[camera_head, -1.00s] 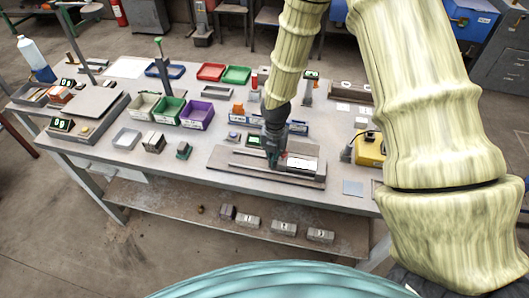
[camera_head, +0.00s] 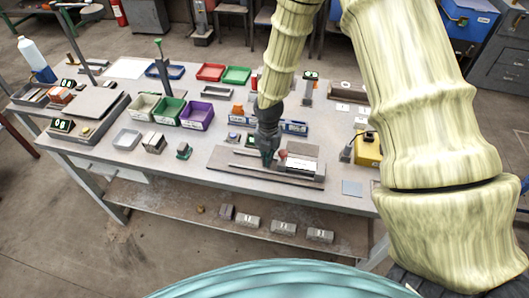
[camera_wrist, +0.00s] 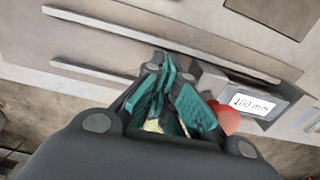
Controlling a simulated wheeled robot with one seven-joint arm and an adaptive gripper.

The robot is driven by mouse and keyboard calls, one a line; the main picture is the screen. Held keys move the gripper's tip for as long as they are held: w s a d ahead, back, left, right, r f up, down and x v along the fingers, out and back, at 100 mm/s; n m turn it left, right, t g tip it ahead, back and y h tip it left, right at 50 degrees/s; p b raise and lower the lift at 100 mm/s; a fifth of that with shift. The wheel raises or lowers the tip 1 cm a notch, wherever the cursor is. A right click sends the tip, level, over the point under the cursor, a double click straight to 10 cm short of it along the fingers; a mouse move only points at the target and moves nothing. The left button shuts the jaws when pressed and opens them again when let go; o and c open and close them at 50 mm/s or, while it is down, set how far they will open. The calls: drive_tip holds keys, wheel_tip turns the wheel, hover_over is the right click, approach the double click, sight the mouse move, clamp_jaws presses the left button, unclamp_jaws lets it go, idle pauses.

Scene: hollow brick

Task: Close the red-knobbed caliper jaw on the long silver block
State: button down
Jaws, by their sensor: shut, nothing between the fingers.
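The caliper fixture is a flat grey plate (camera_head: 225,160) with long thin rails, on the workbench. Its red knob (camera_head: 283,154) stands just right of my gripper (camera_head: 268,163); in the wrist view the round red knob (camera_wrist: 229,120) sits beside the right finger. My gripper (camera_wrist: 163,108) is shut and empty, with teal fingers pointing down close above the plate. Right of the knob is a grey piece with a white panel (camera_head: 303,165), reading 100 mm in the wrist view (camera_wrist: 252,104). I cannot tell whether this piece is the long silver block; the jaw is partly hidden by the fingers.
Green (camera_head: 168,109) and purple (camera_head: 197,115) bins stand left of the fixture. A yellow box (camera_head: 369,150) is to the right. Several grey blocks (camera_head: 284,228) lie on the lower shelf.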

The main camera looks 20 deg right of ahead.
wheel_tip(320, 180, up, 8)
drive_tip(key=p, duration=0.5)
drive_tip(key=shift+f+p, duration=0.15)
drive_tip(key=shift+p, duration=0.25)
drive_tip(key=shift+d, duration=0.1)
idle(0.5)
